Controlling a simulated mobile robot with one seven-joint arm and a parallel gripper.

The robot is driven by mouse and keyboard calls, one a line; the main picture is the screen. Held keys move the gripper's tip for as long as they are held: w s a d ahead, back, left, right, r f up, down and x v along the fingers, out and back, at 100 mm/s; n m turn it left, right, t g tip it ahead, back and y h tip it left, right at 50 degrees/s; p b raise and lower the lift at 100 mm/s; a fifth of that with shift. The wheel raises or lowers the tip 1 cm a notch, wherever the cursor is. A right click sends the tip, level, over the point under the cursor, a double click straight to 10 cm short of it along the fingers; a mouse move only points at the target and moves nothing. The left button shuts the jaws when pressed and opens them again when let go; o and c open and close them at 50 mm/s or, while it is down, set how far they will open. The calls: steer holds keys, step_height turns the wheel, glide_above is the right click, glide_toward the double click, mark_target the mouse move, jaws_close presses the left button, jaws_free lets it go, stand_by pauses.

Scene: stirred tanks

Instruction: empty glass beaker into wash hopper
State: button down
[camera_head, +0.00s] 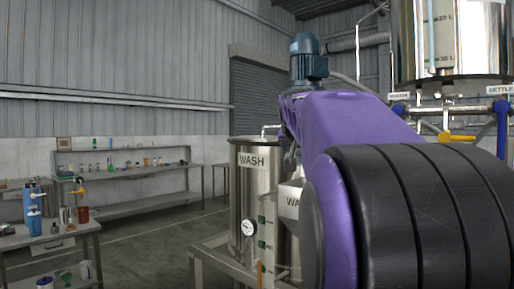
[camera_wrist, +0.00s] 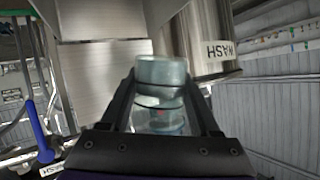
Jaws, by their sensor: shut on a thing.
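A clear, bluish glass beaker (camera_wrist: 160,72) is between the fingers of my gripper (camera_wrist: 163,100) in the wrist view. The gripper is shut on it, and its round end sticks out past the fingertips. I cannot tell whether anything is inside it. In the head view a pale hopper (camera_head: 290,199) with a partly hidden label starting "WA" stands beside the steel WASH tank (camera_head: 252,185). My purple and black arm hides the hopper's right side, and also my gripper and the beaker. The WASH tank shows upper right in the wrist view (camera_wrist: 205,35), close beyond the beaker.
Pale metal panels (camera_wrist: 105,65) lie left of the beaker in the wrist view; I cannot tell if they are the hopper. A steel settling tank (camera_head: 455,45) stands upper right. A bench with bottles (camera_head: 75,238) is at left, with open floor beyond.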

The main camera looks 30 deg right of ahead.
steer(key=shift+w+a+f+m+t+y+p, duration=0.15)
steer(key=shift+m+y+p, duration=0.1)
steer(key=shift+m+y, duration=0.15)
steer(key=shift+a+m+t+y+p, duration=0.2)
steer(key=shift+m+y, duration=0.1)
steer(key=shift+m, duration=0.2)
steer(key=shift+m+t+y, duration=0.35)
steer(key=shift+m+y, duration=0.35)
steer(key=shift+m, duration=0.2)
steer(key=shift+w+a+f+m+t+y+b, duration=0.15)
steer(key=shift+m+t+y+b, duration=0.25)
steer(key=shift+m+y+b, duration=0.4)
steer(key=m+t, duration=0.1)
steer(key=m+y+b, duration=0.1)
steer(key=m, duration=0.1)
steer(key=shift+s+d+t+y+b, duration=0.2)
steer(key=shift+d+t+y+b, duration=0.1)
steer(key=shift+t, duration=0.1)
steer(key=m, duration=0.1)
steer(key=r+m+t, duration=0.1)
steer(key=d+r+m+t+y+b, duration=0.1)
steer(key=shift+s+m, duration=0.25)
steer(key=shift+m, duration=0.15)
steer(key=shift+a, duration=0.1)
stand_by(0.4)
